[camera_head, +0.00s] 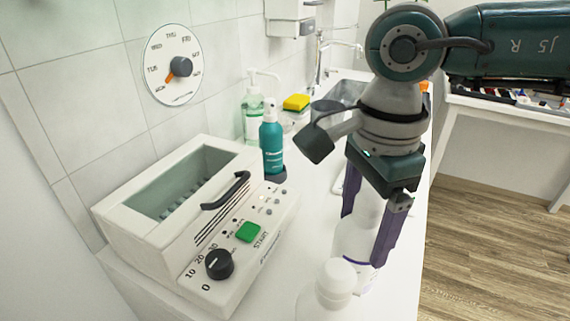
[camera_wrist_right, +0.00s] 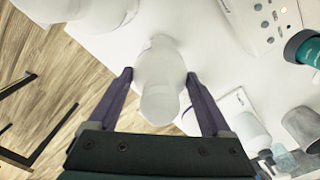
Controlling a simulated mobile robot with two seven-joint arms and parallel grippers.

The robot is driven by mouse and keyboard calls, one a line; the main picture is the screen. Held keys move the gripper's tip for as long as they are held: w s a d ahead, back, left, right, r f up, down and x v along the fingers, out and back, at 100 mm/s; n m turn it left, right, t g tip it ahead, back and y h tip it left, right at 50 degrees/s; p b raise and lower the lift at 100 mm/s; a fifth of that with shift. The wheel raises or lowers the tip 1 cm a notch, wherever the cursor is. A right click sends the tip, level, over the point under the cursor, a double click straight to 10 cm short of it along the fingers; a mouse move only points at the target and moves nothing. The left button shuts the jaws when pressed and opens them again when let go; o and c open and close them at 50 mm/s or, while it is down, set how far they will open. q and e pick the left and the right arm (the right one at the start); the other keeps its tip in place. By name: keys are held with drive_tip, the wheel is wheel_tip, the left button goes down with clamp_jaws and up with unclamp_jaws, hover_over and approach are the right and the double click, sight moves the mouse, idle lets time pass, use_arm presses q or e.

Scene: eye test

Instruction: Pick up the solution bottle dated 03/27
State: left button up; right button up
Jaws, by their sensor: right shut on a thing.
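Two white bottles stand on the white counter. My right gripper (camera_head: 362,240) reaches down from above and is shut on the rear white bottle (camera_head: 350,243), one purple finger on each side. In the right wrist view this held bottle (camera_wrist_right: 160,88) sits between the fingers (camera_wrist_right: 158,74). It looks upright, at or close to the counter; I cannot tell if it is lifted. The other white bottle (camera_head: 326,300) stands nearer the camera, cut off by the bottom edge; it also shows in the right wrist view (camera_wrist_right: 105,12). No date is readable on either. My left gripper is not in view.
A white lab device (camera_head: 215,285) with a lid, dial and green button stands left. Behind it are a teal spray bottle (camera_head: 272,145), a soap dispenser (camera_head: 252,115) and a yellow sponge (camera_head: 296,102). A day dial (camera_head: 165,90) hangs on the tiled wall. The counter edge drops off right.

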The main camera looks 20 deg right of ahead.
clamp_jaws()
drive_tip(key=shift+r, duration=0.15)
